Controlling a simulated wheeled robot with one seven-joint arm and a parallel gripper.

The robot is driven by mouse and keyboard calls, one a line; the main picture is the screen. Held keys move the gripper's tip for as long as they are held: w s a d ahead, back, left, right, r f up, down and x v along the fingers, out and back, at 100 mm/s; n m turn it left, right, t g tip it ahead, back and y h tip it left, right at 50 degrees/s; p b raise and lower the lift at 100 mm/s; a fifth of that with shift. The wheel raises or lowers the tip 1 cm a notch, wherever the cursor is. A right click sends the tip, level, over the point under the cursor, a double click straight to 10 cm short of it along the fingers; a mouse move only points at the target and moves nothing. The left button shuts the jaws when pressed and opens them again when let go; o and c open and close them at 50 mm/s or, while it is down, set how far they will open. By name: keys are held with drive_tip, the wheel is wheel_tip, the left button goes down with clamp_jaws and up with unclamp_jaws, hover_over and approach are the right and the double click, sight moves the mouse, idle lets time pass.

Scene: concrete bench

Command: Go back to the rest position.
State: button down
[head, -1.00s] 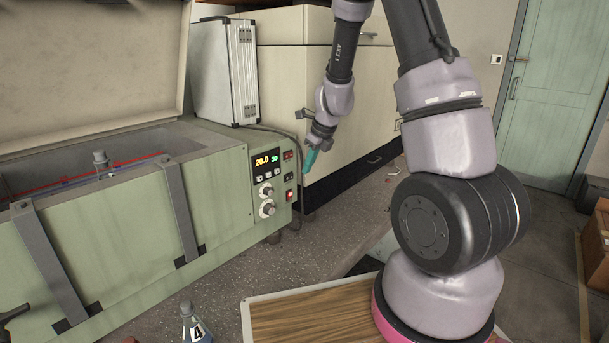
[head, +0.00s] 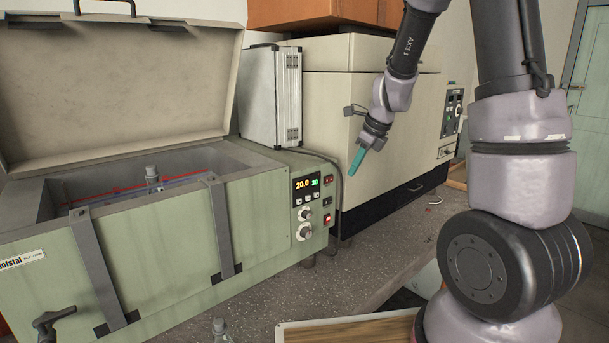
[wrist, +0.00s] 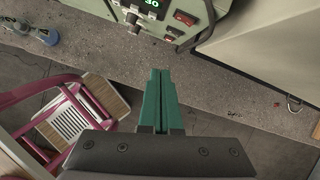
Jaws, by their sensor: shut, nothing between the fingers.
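My gripper (head: 357,160) has teal fingers and hangs in the air right of the green bath's control panel, in front of the cream cabinet. In the wrist view the fingers (wrist: 161,85) are together with nothing between them, above the front edge of the speckled bench (wrist: 215,95). My arm reaches up out of the head view.
The green bath (head: 160,240) has its lid (head: 120,80) raised; a bottle (head: 153,178) stands inside. A silver case (head: 271,95) stands behind it. The cream cabinet (head: 365,130) is at the back. A flask (head: 221,330) is at the front; flasks (wrist: 45,36) also show in the wrist view.

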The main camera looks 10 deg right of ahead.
drive_tip(key=s+d+r+n+t+h, duration=0.1)
drive_tip(key=s+r+n+t, duration=0.2)
drive_tip(key=s+r+n, duration=1.6)
drive_tip(key=s+n, duration=0.2)
drive_tip(key=s, duration=0.2)
drive_tip(key=shift+n, duration=0.4)
drive_tip(key=shift+s+d, duration=0.1)
